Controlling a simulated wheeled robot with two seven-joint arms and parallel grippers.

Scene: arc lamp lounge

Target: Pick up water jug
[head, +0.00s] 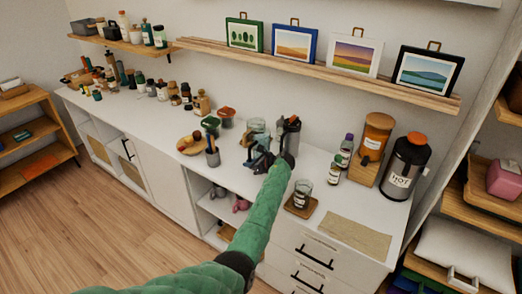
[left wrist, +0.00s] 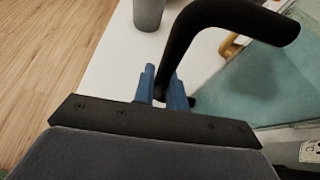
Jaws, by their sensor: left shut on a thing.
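The water jug (head: 257,126) is a clear, teal-tinted vessel on the white counter, partly hidden by my left gripper in the head view. In the left wrist view its tinted body (left wrist: 262,82) fills the right side, and its thick black handle (left wrist: 205,18) arches over from the fingers. My left gripper (head: 257,160) has blue fingers, which also show in the left wrist view (left wrist: 165,85). They are shut on the handle, one on each side of its lower end. I cannot tell whether the jug's base touches the counter. My right gripper is not in view.
A grey cup with utensils (head: 212,157) stands left of the jug. A grey and black vessel (head: 291,132) stands close on its right. A glass (head: 301,194) sits on a wooden coaster nearer the front. Bottles (head: 335,170) and a hot-drink dispenser (head: 404,165) are farther right.

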